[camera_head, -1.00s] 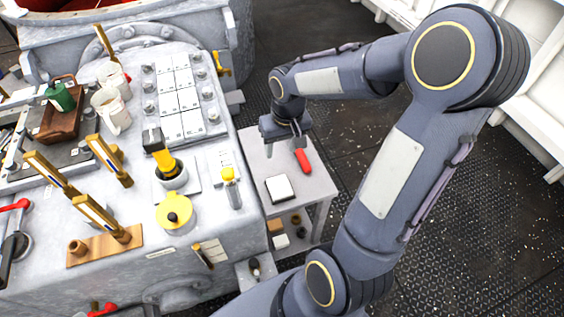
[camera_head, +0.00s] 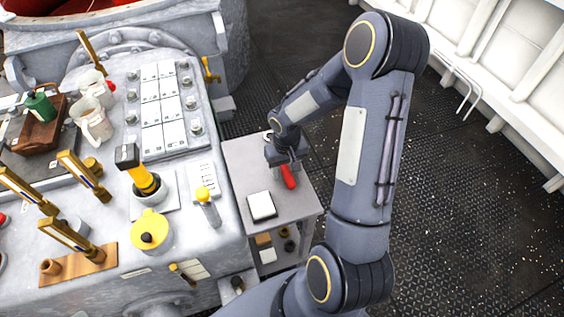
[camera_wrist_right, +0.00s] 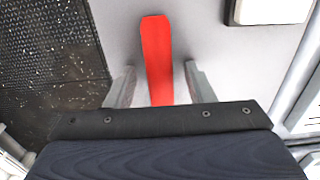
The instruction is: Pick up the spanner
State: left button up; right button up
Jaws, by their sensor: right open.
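The spanner lies on the small grey side table (camera_head: 295,208). Its red handle (camera_head: 288,177) sticks out in front of my right gripper (camera_head: 284,166). A pale curved end shows behind the gripper, and the middle is hidden under it. In the right wrist view the red handle (camera_wrist_right: 157,50) runs between the two fingers of the gripper (camera_wrist_right: 160,72). The fingers are open, with a gap on each side of the handle. My left gripper is not in view.
A white-topped block (camera_head: 262,206) lies on the same table, in front of the spanner. The grey console (camera_head: 230,240) with levers and a yellow-lidded pot (camera_head: 151,232) stands to the left. Small items sit on the table's lower shelf. Dark deck is open to the right.

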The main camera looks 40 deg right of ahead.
grip_shut()
dwell(0.3)
jog(key=shift+r, duration=0.1)
